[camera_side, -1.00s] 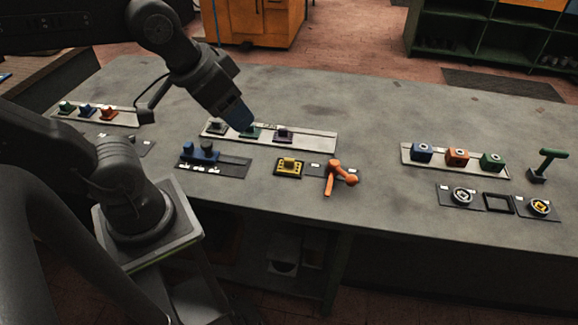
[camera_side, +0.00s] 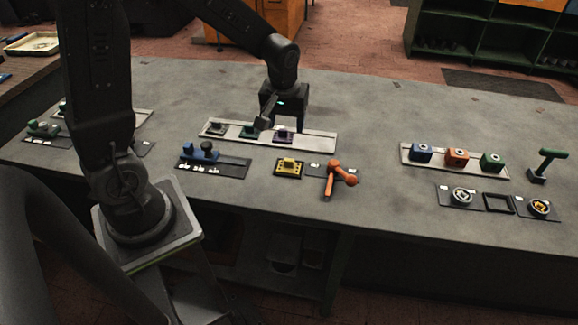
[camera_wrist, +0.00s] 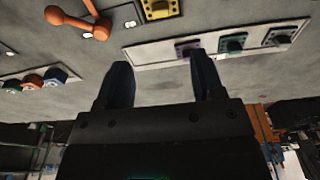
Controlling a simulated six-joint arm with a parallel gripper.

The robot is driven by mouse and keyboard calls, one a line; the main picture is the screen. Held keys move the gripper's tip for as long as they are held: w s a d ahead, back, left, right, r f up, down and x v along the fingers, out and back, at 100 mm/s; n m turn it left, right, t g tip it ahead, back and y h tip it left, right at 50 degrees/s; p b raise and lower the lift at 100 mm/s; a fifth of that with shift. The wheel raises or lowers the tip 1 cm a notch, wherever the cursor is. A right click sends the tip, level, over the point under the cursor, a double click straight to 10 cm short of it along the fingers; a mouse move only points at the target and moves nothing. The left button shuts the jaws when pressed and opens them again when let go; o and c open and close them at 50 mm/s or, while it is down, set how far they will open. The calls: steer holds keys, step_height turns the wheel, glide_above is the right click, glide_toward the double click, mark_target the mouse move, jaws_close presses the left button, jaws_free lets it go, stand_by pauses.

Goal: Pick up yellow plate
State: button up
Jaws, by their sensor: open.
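The yellow plate (camera_side: 289,167) lies on a dark base near the front middle of the bench, left of the orange lever. It also shows at the top of the wrist view (camera_wrist: 158,8), partly cut off by the frame edge. My gripper (camera_side: 268,118) is above the bench behind the plate, over the back rail with its small blocks. In the wrist view its two fingers (camera_wrist: 163,82) stand apart with nothing between them. The fingertips are partly hard to make out in the side view.
The orange lever (camera_side: 336,180) stands right beside the plate. The back rail (camera_side: 318,141) holds several small blocks. A blue press-like fixture (camera_side: 203,152) sits to the left. At right, another rail (camera_side: 408,160) holds blue, orange and green blocks. Bare bench lies between.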

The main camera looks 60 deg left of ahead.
steer(key=f, duration=0.2)
glide_above(289, 159)
steer(key=s, duration=0.1)
steer(key=f, duration=0.7)
steer(key=shift+d, duration=0.35)
steer(key=shift+w+a+f, duration=0.1)
steer(key=shift+w+f, duration=0.05)
steer(key=shift+f, duration=0.85)
steer(key=shift+w+a+f, duration=0.1)
steer(key=shift+w+f, duration=0.1)
steer(key=shift+f, duration=0.75)
steer(key=shift+w+a+f, duration=0.1)
steer(key=shift+w+f, duration=0.05)
steer(key=shift+f, duration=0.85)
steer(key=c, duration=1.1)
steer(key=shift+r, duration=0.1)
